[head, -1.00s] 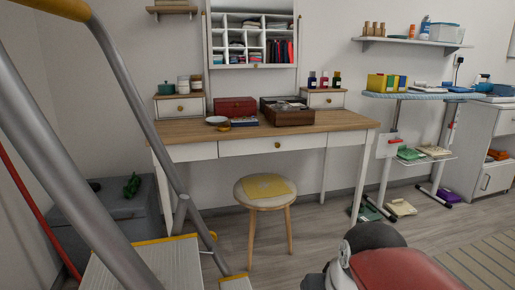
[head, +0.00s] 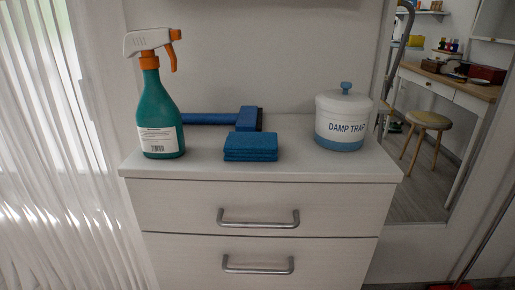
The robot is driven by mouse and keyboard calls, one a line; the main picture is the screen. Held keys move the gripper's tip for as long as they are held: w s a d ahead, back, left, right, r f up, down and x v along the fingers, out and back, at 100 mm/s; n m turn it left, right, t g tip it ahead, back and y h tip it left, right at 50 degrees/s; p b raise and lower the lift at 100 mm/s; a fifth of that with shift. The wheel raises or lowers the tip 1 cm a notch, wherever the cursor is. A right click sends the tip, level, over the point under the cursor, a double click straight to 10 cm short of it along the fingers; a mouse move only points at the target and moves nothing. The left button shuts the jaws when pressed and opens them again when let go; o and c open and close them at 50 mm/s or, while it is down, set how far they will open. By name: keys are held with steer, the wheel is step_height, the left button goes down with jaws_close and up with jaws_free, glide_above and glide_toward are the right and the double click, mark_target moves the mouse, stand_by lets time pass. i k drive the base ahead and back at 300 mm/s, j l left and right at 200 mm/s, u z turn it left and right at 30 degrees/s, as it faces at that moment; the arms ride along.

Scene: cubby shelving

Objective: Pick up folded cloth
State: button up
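A blue folded cloth (head: 251,146) lies on the white top of a drawer cabinet (head: 300,168), close to its front edge and near the middle. It looks like a small stack of folded layers. Just behind it is a blue-headed tool with a blue handle (head: 207,119), lying flat; the cloth covers part of the view of it. My gripper is not in view.
A green spray bottle (head: 160,112) with an orange trigger stands left of the cloth. A white "DAMP TRAP" tub (head: 341,120) stands to its right. Sheer curtains (head: 62,190) hang at left. A mirror (head: 440,110) at right shows a desk and stool.

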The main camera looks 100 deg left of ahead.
mark_target(239, 146)
steer(key=u, duration=3.5)
